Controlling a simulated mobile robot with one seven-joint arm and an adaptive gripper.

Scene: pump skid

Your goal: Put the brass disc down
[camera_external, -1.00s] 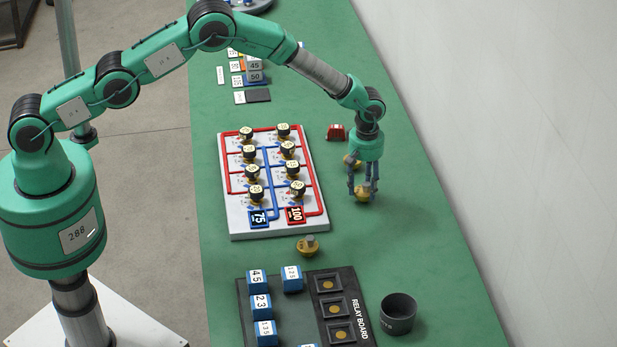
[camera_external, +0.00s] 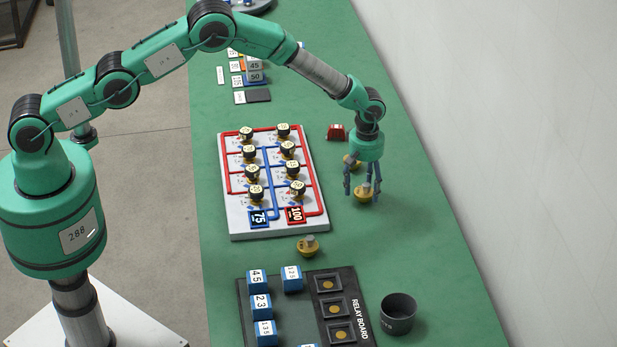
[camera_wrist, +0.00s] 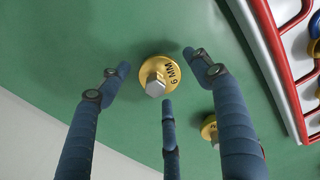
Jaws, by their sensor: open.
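A brass disc (camera_external: 363,193) with a hex stub on top rests on the green bench, right of the white pipe board. My gripper (camera_external: 362,190) is open around the disc, pointing down, with visible gaps on both sides in the wrist view. A second brass disc (camera_external: 351,161) lies just behind, partly hidden by my gripper. A third brass disc (camera_external: 308,247) lies in front of the board.
The white board (camera_external: 235,215) with red and blue pipes and several black-topped knobs stands left of my gripper. A dark cup (camera_external: 398,314) and relay board (camera_external: 356,290) are in front. The bench right of my gripper is clear.

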